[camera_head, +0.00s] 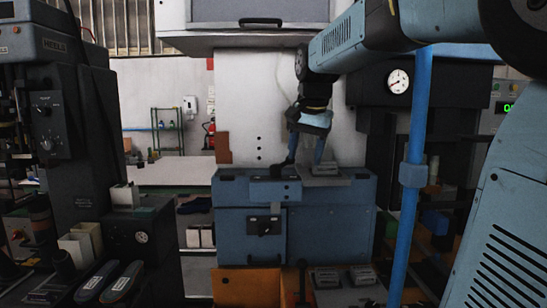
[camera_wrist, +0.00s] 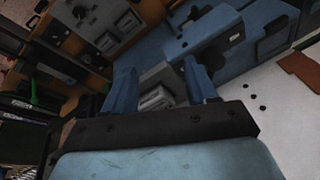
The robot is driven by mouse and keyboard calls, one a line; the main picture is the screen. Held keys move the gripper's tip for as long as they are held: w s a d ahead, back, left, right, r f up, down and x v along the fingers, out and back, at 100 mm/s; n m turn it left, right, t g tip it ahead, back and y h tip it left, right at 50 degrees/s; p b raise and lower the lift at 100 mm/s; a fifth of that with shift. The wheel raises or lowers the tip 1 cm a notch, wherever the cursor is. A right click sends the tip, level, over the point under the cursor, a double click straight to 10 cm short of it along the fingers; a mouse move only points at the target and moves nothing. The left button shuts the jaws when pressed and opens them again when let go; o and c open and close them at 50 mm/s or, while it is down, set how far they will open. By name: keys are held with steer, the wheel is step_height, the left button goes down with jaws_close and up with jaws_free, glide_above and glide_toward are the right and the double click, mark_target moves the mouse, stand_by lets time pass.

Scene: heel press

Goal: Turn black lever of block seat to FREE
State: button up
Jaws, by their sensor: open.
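The blue block-shaped machine (camera_head: 240,190) stands in the middle of the head view. On its front face is a small plate with a black lever (camera_head: 265,226); its marks are too small to read. A second dark, bent lever-like piece (camera_head: 285,166) rises from its top. I cannot tell which is the task's lever. My gripper (camera_head: 305,158) is open above the top, right of the bent piece. In the wrist view its two blue fingers (camera_wrist: 160,82) stand apart, with a grey block bearing a metal piece (camera_wrist: 155,98) beyond and between them. Contact is not clear.
A dark press with a gauge (camera_head: 398,81) stands at the right, behind a blue upright post (camera_head: 409,205). Dark machinery (camera_head: 75,130) fills the left side. An orange box (camera_head: 247,287) and grey metal parts (camera_head: 345,280) lie in front of the blue machine.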

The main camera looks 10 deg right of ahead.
mark_target(284, 165)
steer(key=w+m, duration=0.1)
steer(key=w, duration=0.4)
steer(key=w+d+r+m+g, duration=0.1)
steer(key=w+m, duration=0.1)
steer(key=w, duration=0.3)
steer(key=w+d+r+m+y, duration=0.1)
steer(key=w+m, duration=0.1)
steer(key=w, duration=0.3)
steer(key=shift+w, duration=0.3)
steer(key=shift+x, duration=3.4)
steer(key=shift+s, duration=0.15)
steer(key=shift+c, duration=0.3)
